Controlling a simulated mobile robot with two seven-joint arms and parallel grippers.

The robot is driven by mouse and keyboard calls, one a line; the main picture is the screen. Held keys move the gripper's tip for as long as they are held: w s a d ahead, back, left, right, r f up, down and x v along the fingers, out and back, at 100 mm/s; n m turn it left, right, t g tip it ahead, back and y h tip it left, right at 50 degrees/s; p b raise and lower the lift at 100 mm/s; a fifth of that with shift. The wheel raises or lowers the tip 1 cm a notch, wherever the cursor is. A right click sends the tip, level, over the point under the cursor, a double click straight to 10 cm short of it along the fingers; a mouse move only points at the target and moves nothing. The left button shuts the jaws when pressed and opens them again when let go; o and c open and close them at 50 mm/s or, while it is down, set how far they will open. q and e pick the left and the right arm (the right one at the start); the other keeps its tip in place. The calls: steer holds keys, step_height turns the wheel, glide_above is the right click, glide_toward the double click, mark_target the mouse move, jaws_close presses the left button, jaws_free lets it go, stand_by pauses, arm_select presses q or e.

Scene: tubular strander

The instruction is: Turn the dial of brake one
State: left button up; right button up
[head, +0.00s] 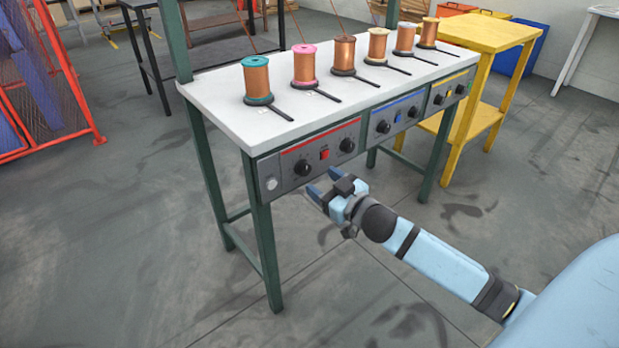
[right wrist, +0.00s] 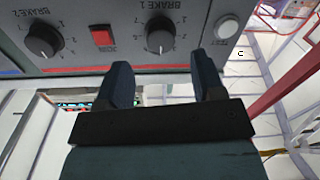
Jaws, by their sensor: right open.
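The brake one dial (head: 303,168) is a black round knob at the left of the red-striped panel under the white table top. In the right wrist view, the picture is upside down and the dial (right wrist: 160,40) sits under the label BRAKE 1, just beyond the fingertips. My right gripper (head: 317,192) is open and empty, below and in front of the panel, apart from the dial. In the right wrist view its two dark fingers (right wrist: 162,68) are spread wide, with the dial between their lines. My left gripper is not in view.
A red switch (head: 324,153) and the brake two dial (head: 347,145) lie right of the dial, and a white button (head: 271,183) lies left. Copper spools (head: 257,80) stand on the white table top (head: 220,100). A yellow table (head: 490,36) stands right. Floor in front is clear.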

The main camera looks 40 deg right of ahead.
mark_target(307, 171)
steer(key=shift+w+a+b, duration=0.15)
steer(key=shift+w+b, duration=0.15)
steer(key=shift+w, duration=1)
steer(key=shift+w+a+b, duration=0.15)
steer(key=shift+w+b, duration=0.15)
steer(key=shift+w, duration=0.95)
steer(key=c, duration=0.9)
